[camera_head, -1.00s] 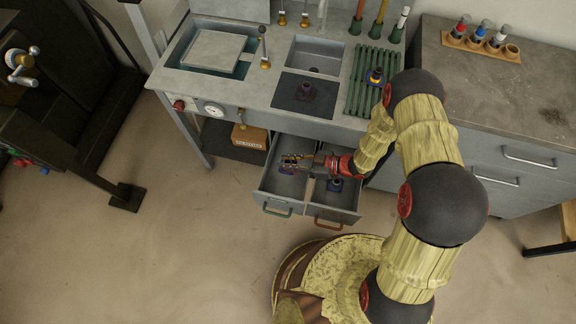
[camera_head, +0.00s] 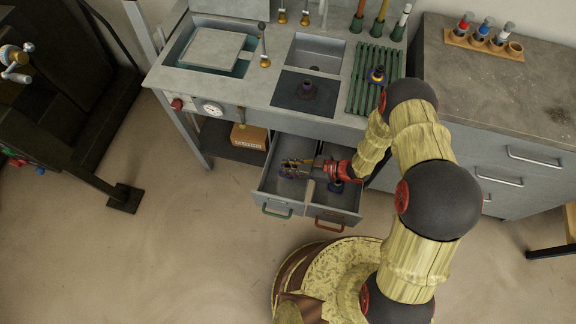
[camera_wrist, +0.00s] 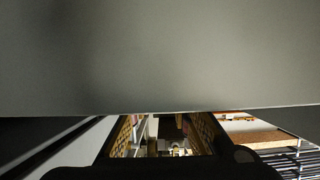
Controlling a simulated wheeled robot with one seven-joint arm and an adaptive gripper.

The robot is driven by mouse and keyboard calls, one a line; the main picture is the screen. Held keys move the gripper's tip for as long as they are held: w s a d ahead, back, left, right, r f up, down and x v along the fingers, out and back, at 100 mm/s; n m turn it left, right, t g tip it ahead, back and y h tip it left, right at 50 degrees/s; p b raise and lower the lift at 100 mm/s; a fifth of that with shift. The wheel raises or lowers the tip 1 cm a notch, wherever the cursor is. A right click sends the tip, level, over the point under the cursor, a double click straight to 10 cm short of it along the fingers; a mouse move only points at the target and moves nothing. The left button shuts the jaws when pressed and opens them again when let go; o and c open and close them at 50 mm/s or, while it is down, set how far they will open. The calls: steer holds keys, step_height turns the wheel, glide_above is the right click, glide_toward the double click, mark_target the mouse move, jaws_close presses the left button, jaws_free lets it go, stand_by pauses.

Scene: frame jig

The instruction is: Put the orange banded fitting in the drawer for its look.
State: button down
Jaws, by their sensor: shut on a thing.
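My gripper (camera_head: 297,167) is over the open left drawer (camera_head: 266,191), which has a green handle. It is shut on a small dark fitting (camera_head: 291,171), of which only bits show between the fingers; its band colour is hard to make out. In the wrist view my gripper (camera_wrist: 165,140) shows its fingers at the bottom, with a small pale part between them. The open right drawer (camera_head: 334,212) has a brown-orange handle and holds a dark blue fitting (camera_head: 337,187).
A dark purple fitting (camera_head: 306,88) stands on the black mat (camera_head: 285,92). The bench edge lies above the drawers. A wide grey surface (camera_wrist: 160,55) fills the top of the wrist view, close to the camera.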

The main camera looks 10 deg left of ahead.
steer(key=c, duration=1.6)
jaws_free()
steer(key=shift+c, duration=0.2)
steer(key=shift+r+p, duration=0.45)
steer(key=shift+r, duration=0.1)
steer(key=p+v, duration=0.3)
steer(key=v, duration=0.9)
